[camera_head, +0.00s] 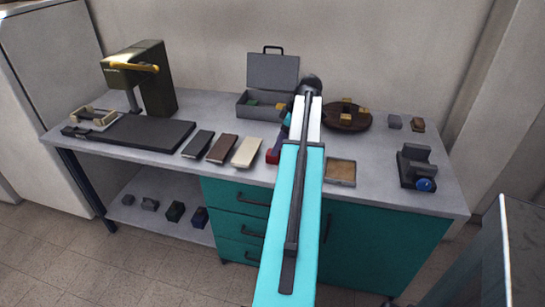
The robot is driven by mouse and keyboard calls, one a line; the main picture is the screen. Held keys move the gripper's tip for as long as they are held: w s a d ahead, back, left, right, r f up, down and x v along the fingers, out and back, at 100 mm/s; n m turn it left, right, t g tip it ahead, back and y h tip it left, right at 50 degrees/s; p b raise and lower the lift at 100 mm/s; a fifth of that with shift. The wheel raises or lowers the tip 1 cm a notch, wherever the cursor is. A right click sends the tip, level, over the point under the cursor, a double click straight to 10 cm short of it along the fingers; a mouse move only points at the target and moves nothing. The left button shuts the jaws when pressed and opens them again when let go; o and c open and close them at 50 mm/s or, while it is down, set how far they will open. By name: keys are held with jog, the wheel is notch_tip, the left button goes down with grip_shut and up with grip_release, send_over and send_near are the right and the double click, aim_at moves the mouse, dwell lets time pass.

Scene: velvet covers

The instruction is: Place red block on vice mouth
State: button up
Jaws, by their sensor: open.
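A small red block (273,156) shows on the bench just left of my teal arm, which hides part of it. The vice (417,167), dark grey with a blue round knob facing front, stands at the right of the bench. No block shows in its mouth. My arm reaches from the bottom centre over the bench. My gripper (283,134) is open, close above the red block and largely hidden behind the arm. I cannot tell whether it touches the block.
Three flat slabs (221,148) lie left of the block. An open grey toolbox (266,104) and a round brown tray (347,118) with yellow blocks stand behind. A shallow tray (340,172) sits between arm and vice.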

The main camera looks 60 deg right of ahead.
jog(key=shift+w+f, duration=0.2)
jog(key=shift+f, duration=0.35)
jog(key=shift+p+x, duration=0.55)
jog(key=shift+x, duration=2.05)
jog(key=shift+c, duration=0.4)
jog(key=c, duration=1.2)
jog(key=shift+r, duration=0.2)
